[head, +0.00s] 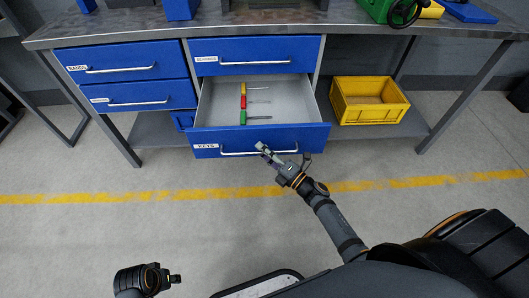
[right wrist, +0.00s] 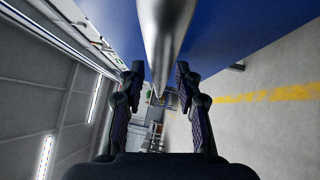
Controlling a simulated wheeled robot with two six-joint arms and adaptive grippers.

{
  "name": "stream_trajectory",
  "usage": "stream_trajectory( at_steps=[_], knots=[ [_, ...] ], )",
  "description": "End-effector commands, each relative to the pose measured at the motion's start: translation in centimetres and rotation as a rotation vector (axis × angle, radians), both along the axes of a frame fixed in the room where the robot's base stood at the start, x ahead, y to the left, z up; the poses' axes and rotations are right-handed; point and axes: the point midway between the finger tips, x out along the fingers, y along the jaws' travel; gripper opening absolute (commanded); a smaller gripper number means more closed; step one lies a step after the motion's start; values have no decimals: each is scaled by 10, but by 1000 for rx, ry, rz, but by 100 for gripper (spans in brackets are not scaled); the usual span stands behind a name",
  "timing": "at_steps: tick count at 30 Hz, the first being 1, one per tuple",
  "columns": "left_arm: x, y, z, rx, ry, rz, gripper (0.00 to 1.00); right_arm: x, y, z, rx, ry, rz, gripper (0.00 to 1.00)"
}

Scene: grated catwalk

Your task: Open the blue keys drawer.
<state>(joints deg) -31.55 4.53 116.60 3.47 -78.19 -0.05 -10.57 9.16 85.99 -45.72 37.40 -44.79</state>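The blue keys drawer (head: 310,135), labelled KEYS, is the lowest in the middle column and is pulled well out, its grey inside showing. Its silver bar handle (head: 235,153) runs along the front. Three screwdrivers with yellow, red and green handles (head: 243,102) lie inside. My right gripper (head: 267,152) is at the right part of the handle. In the right wrist view the bar (right wrist: 165,40) runs between the two fingers (right wrist: 160,88), which stand apart with gaps beside it. My left gripper (head: 175,279) is low at the left, away from the drawers; its fingers are too small to judge.
A yellow crate (head: 368,115) stands on the lower shelf right of the open drawer. The grey workbench (head: 300,22) holds several items. The floor with a yellow stripe (head: 100,197) is clear before the drawers.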

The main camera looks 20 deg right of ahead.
Motion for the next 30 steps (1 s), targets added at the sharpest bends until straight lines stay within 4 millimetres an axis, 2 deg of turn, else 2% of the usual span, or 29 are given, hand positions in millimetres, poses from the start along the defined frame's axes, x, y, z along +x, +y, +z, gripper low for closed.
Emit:
stream_trajectory(
  at_steps=[5,12,18,22,30],
  knots=[
    [-1,0,0,0,2,0,40,-16,-9,-4,-3,3,1,34],
    [0,0,0,0,1,0,40,-67,-37,-12,-4,4,3,34],
    [0,0,0,0,1,0,40,-96,-54,-16,-1,2,2,34],
    [0,0,0,0,1,0,40,-103,-58,-17,0,1,0,34],
    [0,0,0,0,0,0,40,-104,-59,-17,0,0,0,34]
  ],
)
